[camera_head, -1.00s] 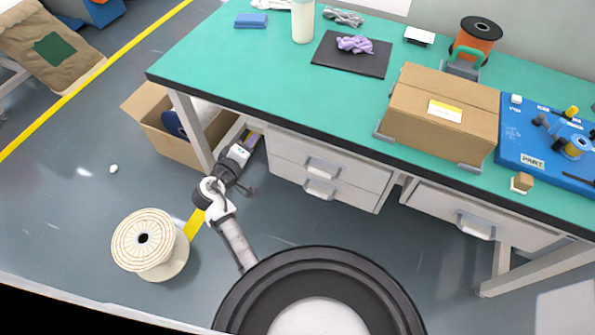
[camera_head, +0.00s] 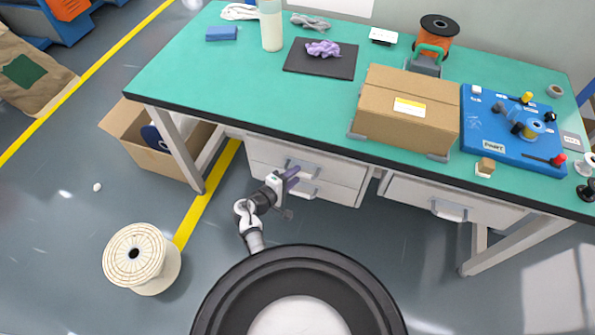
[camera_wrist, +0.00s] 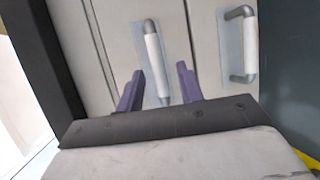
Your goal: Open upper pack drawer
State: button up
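The pack drawer unit under the bench has an upper drawer (camera_head: 340,172) and a lower drawer (camera_head: 338,194), both looking shut. In the wrist view the upper drawer's handle (camera_wrist: 154,62), a pale bar with grey ends, runs up the picture between my two purple fingers. My gripper (camera_head: 291,177) is open in front of the drawers; it also shows in the wrist view (camera_wrist: 160,88). The fingers are apart, one on each side of the handle's lower part. I cannot tell whether they touch it. The lower drawer's handle (camera_wrist: 242,44) is to the right, clear of the fingers.
The green bench top (camera_head: 200,75) overhangs the drawers with a dark edge. A bench leg (camera_head: 180,150) and an open cardboard box (camera_head: 150,160) stand left of my arm. A cable spool (camera_head: 140,258) is on the floor at left. Another drawer (camera_head: 455,200) is to the right.

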jog(key=shift+x, duration=1.2)
grip_shut()
